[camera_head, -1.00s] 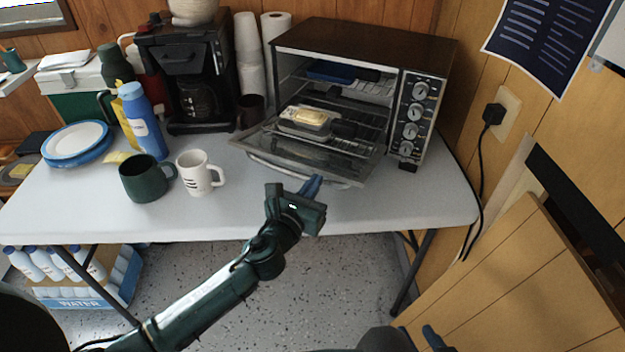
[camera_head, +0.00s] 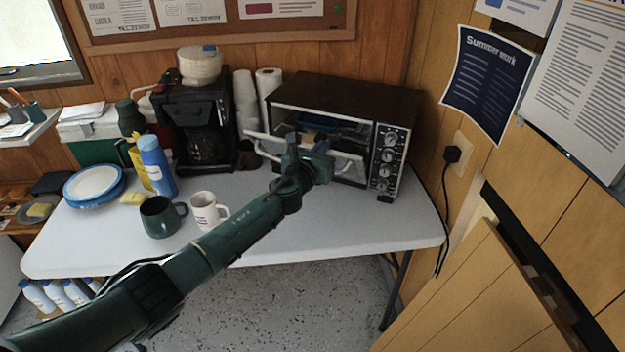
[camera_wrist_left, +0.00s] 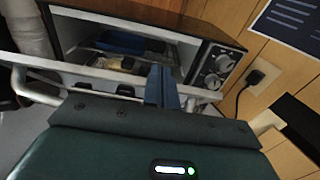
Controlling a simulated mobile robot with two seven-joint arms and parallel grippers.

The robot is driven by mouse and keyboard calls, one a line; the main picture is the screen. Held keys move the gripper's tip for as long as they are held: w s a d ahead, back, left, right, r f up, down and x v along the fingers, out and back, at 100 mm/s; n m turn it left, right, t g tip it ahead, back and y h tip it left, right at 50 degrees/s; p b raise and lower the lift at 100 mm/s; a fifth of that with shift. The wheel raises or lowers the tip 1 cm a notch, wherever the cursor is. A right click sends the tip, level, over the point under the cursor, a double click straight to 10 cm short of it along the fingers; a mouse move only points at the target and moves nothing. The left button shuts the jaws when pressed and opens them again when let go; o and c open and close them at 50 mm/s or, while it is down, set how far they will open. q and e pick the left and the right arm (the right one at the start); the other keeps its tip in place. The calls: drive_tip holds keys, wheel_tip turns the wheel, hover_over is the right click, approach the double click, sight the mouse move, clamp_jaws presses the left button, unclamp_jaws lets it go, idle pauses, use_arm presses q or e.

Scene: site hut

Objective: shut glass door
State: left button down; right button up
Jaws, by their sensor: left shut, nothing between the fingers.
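The toaster oven (camera_head: 345,96) stands at the back right of the table, with a dark top and several knobs on its right side. Its glass door (camera_head: 348,164) is tilted up, partly open, with a gap above its top edge. The pale door handle (camera_head: 262,137) runs across the front. My left gripper (camera_head: 294,143) is shut and empty, in front of the door at the handle. In the left wrist view its blue fingers (camera_wrist_left: 162,88) overlap the door's rail (camera_wrist_left: 90,71); contact is hard to tell. My right gripper is out of view.
A coffee maker (camera_head: 197,120) and paper rolls (camera_head: 246,100) stand left of the oven. A green mug (camera_head: 158,217), a white mug (camera_head: 205,211) and a blue bottle (camera_head: 156,166) are on the table (camera_head: 340,225). The table's front right is clear.

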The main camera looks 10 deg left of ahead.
use_arm(q)
drive_tip(key=w, duration=0.1)
drive_tip(key=w+r, duration=0.1)
drive_tip(key=w, duration=0.1)
drive_tip(key=w+d+r+b, duration=0.1)
drive_tip(key=shift+w+r, duration=0.1)
drive_tip(key=shift+w, duration=0.3)
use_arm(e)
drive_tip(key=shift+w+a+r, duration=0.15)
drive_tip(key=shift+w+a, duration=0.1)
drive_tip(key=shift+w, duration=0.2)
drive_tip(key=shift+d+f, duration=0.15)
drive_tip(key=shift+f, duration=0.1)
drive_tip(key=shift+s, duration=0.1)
